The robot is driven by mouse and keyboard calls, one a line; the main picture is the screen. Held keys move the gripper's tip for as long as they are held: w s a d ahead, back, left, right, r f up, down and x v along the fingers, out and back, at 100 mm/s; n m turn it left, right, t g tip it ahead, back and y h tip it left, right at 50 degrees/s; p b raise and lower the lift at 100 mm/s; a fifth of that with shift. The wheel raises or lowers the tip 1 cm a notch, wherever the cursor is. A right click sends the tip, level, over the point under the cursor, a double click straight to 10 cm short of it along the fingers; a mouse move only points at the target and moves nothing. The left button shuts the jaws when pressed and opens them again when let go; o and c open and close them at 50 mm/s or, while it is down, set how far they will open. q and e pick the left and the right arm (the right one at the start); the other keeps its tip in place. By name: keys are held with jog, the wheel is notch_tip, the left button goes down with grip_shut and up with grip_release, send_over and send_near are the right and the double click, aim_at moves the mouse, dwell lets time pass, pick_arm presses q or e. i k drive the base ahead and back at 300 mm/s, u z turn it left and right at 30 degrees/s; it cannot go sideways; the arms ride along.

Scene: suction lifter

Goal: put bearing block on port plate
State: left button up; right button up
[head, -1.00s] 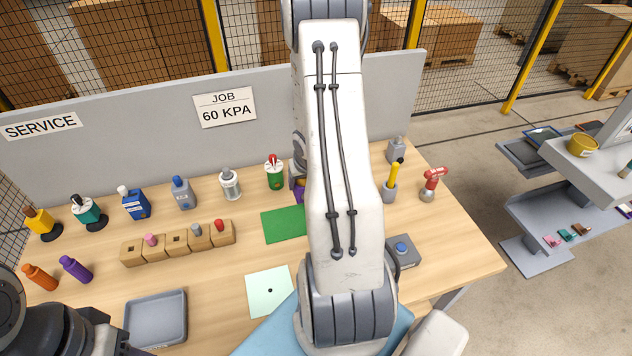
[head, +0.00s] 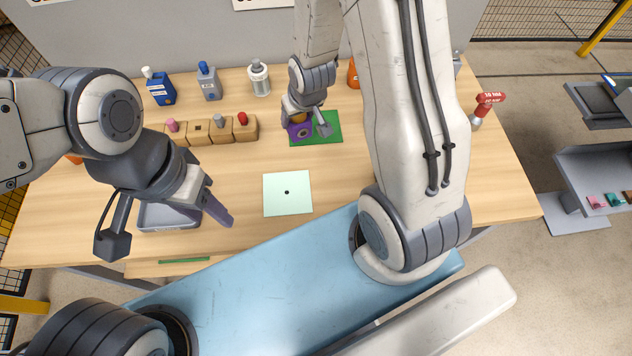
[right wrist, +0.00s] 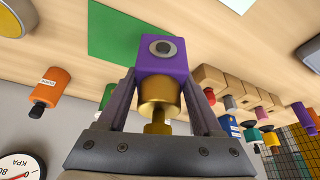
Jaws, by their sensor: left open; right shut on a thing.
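The bearing block (head: 300,131) is a purple block with a dark round bore in a grey ring and a brass neck. My right gripper (head: 303,117) is shut on it by the green mat. In the right wrist view, the block (right wrist: 163,68) sits between the fingers, which grip around the brass part (right wrist: 160,95). Whether it touches the mat cannot be told. The port plate, seemingly the pale mint square (head: 272,205) with a small black hole, lies bare at the front middle of the table. My left gripper (head: 167,230) is open and empty above the grey tray.
The green mat (head: 330,120) lies behind the pale plate. A grey tray (head: 160,218) stands left of the plate, partly hidden by my left gripper. Wooden holders (head: 220,134) with pegs and several bottles stand behind. Bare wood surrounds the plate.

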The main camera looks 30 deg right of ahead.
aim_at(286, 192)
jog(key=z, duration=1.45)
jog(key=k, duration=0.75)
jog(key=u, duration=1.3)
